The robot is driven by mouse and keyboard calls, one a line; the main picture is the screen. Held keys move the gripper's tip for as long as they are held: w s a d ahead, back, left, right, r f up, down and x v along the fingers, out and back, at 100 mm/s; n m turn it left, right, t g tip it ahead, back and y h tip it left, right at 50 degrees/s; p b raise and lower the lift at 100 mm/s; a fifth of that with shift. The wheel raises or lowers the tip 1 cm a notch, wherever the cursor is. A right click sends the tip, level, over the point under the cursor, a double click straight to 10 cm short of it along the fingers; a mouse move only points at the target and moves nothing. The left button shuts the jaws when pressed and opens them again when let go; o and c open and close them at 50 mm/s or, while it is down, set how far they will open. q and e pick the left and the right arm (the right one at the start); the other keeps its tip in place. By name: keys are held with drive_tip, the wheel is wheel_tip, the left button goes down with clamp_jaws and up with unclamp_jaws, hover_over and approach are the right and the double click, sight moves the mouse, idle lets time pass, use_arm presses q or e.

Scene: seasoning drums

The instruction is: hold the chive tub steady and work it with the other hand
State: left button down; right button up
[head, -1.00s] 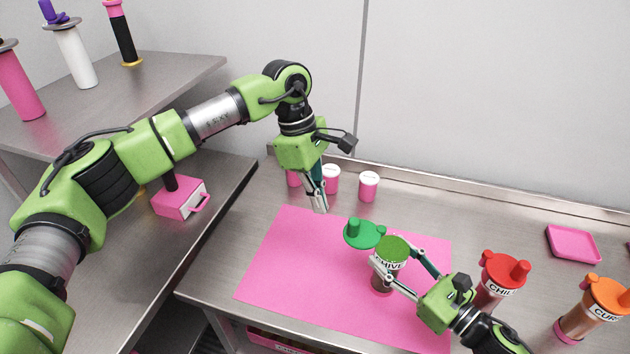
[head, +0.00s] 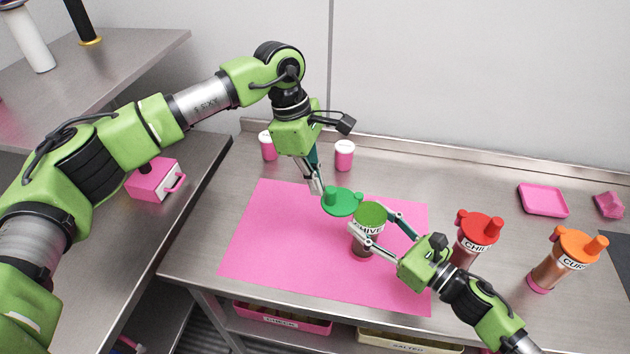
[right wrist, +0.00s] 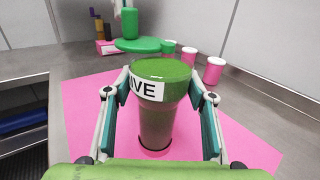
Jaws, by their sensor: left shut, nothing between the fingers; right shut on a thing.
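The chive tub (head: 366,242) is a clear drum with a label and a flat green top, upright over the pink mat. My right gripper (head: 370,222) is shut on it from the right; in the right wrist view the fingers flank the tub (right wrist: 158,112). A green disc with two pegs (head: 342,203) is just behind and left of the tub's top; it also shows in the right wrist view (right wrist: 138,45). I cannot tell what supports it. My left gripper (head: 318,189) is shut and empty, pointing down at the disc's left edge; contact is unclear.
A red-lidded chili drum (head: 477,234) and an orange-lidded drum (head: 566,256) stand to the right. Small pink tubs (head: 344,156) and a pink tray (head: 543,200) are at the back. The pink mat's (head: 270,250) left part is clear.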

use_arm(q)
drive_tip(key=shift+s+d+n, duration=0.1)
drive_tip(key=shift+s+n, duration=0.5)
drive_tip(key=shift+n, duration=0.1)
drive_tip(key=s+d+n+t, duration=0.1)
drive_tip(key=s+d+n, duration=0.2)
drive_tip(key=d+n, duration=0.2)
drive_tip(key=s+d+n+t+y, duration=0.1)
drive_tip(key=d+n, duration=0.4)
drive_tip(key=n, duration=0.5)
drive_tip(key=s+t, duration=0.1)
drive_tip(key=s, duration=0.1)
drive_tip(key=shift+s+d+y, duration=0.2)
drive_tip(key=shift+s+y, duration=0.1)
drive_tip(key=shift+w+a, duration=0.1)
